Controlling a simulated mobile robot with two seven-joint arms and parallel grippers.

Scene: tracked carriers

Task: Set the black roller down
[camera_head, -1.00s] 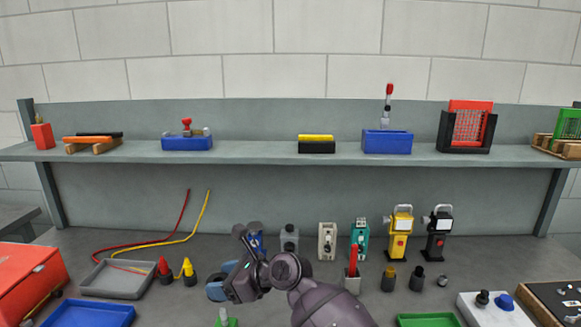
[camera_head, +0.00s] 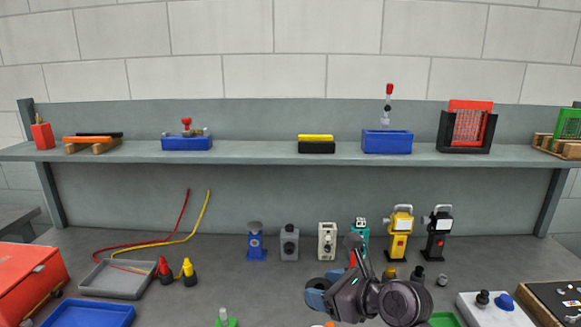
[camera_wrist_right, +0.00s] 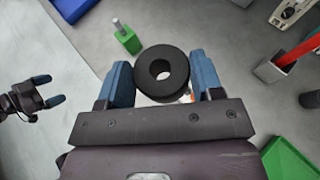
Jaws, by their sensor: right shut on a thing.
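The black roller (camera_wrist_right: 151,86) shows end-on in the right wrist view as a thick black ring with a hole. My right gripper (camera_wrist_right: 163,82) is shut on it, with a blue finger on each side. In the head view my right gripper (camera_head: 318,291) is over the front middle of the bench; the roller cannot be made out there. A green block with a grey peg (camera_wrist_right: 126,38) lies beyond the roller, apart from it; it also shows at the head view's bottom edge (camera_head: 225,320). My left gripper (camera_wrist_right: 47,91) is open and empty at the left of the wrist view.
A grey tray (camera_head: 100,290) and a blue tray (camera_head: 60,317) are on the left. A green tray (camera_head: 443,321) is at front right, near my right arm. Lamps and small devices line the back. A white control box (camera_head: 490,315) stands at right. Bare bench surrounds the green block.

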